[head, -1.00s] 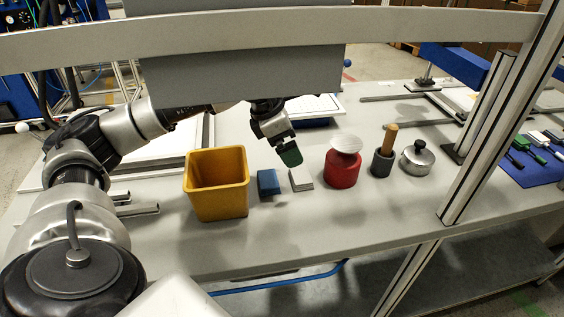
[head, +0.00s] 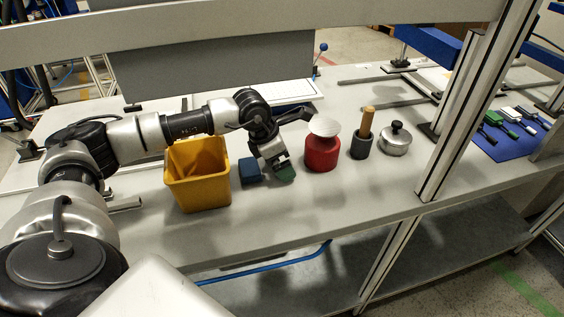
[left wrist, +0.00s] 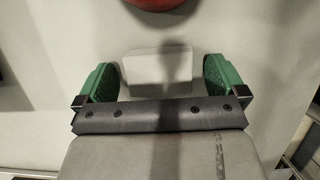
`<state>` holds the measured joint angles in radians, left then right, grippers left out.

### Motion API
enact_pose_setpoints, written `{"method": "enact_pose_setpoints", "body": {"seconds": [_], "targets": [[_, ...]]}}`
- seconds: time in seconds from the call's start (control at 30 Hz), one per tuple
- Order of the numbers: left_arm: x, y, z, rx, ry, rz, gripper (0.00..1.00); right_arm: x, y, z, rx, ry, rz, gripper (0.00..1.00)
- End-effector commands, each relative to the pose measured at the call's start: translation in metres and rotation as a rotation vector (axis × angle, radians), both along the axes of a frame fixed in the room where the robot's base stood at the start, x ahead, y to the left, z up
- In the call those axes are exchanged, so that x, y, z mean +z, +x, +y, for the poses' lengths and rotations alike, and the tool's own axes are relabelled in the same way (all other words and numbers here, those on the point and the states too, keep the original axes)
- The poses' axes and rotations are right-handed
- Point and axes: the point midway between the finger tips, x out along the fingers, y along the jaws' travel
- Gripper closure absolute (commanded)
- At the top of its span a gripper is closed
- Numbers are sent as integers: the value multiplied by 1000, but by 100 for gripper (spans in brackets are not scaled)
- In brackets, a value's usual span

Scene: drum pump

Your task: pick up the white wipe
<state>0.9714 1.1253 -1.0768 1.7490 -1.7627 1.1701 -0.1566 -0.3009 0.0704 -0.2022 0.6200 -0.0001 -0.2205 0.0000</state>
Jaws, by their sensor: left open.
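The white wipe (left wrist: 160,70) is a small pale block on the grey table, seen in the left wrist view between the two green fingertips. In the head view it is hidden behind my left gripper (head: 284,173). In the left wrist view my left gripper (left wrist: 160,82) is open, with one finger on each side of the wipe and a gap on both sides. I cannot tell how far the fingers are above the table. My right gripper is in neither view.
A blue block (head: 250,170) lies just left of my left gripper, and a yellow bin (head: 198,190) stands beyond it. A red container with a white top (head: 322,152) stands close on the right. Farther right are a dark cup with a wooden handle (head: 362,145) and a metal pot (head: 396,142).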

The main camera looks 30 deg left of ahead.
Motion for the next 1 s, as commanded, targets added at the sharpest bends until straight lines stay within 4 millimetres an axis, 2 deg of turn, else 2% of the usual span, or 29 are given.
{"method": "enact_pose_setpoints", "body": {"seconds": [0.13,0.17,0.47,0.77,1.0], "targets": [[0,0,0,0,0,0,0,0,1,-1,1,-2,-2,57],[0,0,0,0,0,0,3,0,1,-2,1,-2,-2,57],[0,0,0,0,0,0,48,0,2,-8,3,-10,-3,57],[3,0,0,0,0,-1,49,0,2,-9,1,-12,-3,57],[28,1,0,1,-1,-4,49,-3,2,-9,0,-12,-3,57]]}}
